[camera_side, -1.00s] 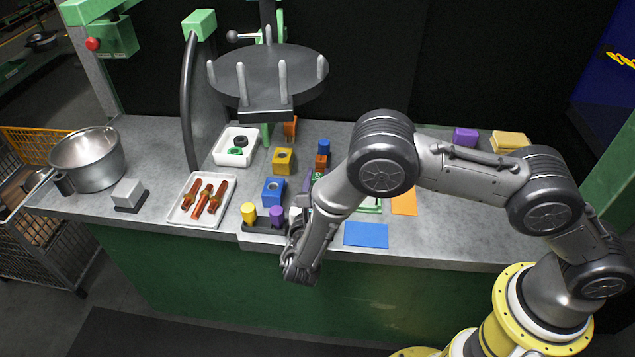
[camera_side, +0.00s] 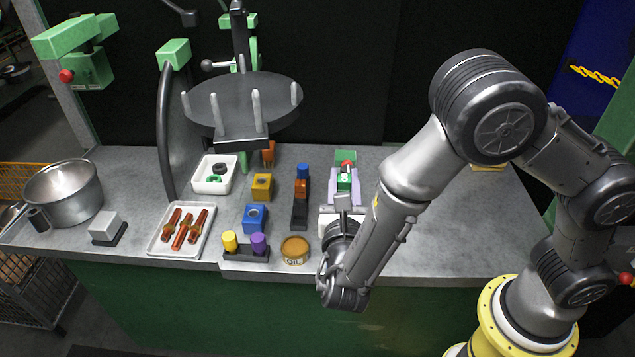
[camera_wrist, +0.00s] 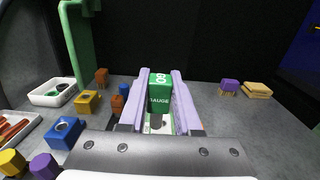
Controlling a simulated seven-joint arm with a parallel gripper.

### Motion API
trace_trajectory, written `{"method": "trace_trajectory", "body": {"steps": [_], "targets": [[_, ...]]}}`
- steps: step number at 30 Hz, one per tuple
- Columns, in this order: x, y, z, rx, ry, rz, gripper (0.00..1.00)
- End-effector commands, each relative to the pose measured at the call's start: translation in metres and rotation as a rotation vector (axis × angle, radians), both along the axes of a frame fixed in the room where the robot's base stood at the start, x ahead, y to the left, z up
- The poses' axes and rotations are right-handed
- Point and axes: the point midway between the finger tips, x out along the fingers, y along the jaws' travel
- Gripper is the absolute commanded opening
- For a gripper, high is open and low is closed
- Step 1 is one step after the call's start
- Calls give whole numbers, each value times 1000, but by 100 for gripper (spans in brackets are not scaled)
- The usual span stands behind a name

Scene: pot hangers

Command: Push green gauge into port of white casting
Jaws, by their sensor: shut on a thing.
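The green gauge (camera_wrist: 159,95), a block with "GAUGE" lettering and a round white mark, sits between the two lilac fingers of my gripper (camera_wrist: 163,80) in the wrist view. My gripper is shut on it. In the side view the gauge (camera_side: 344,180) shows between the fingers of my gripper (camera_side: 345,186), beyond the wrist, at the right-middle of the bench. A pale surface with a dark spot shows below the gauge in the wrist view. I cannot tell whether this is the white casting or its port. Whether gauge and casting touch is hidden.
A green block with a red top (camera_side: 346,158) stands just beyond the gauge. Left are a dark stand with blue and orange pieces (camera_side: 300,205), an oil tin (camera_side: 295,251), a blue block (camera_side: 255,217) and a yellow block (camera_side: 262,186). A purple block (camera_wrist: 229,86) stands back right.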

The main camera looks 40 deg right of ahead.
Motion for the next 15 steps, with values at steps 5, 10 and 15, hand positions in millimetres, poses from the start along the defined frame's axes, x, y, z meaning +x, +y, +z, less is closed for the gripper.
{"method": "trace_trajectory", "body": {"steps": [5,10,15], "targets": [[-22,-5,11,1,-1,3,0],[-18,1,12,8,-2,52,0],[17,-15,5,8,-4,78,0]]}}
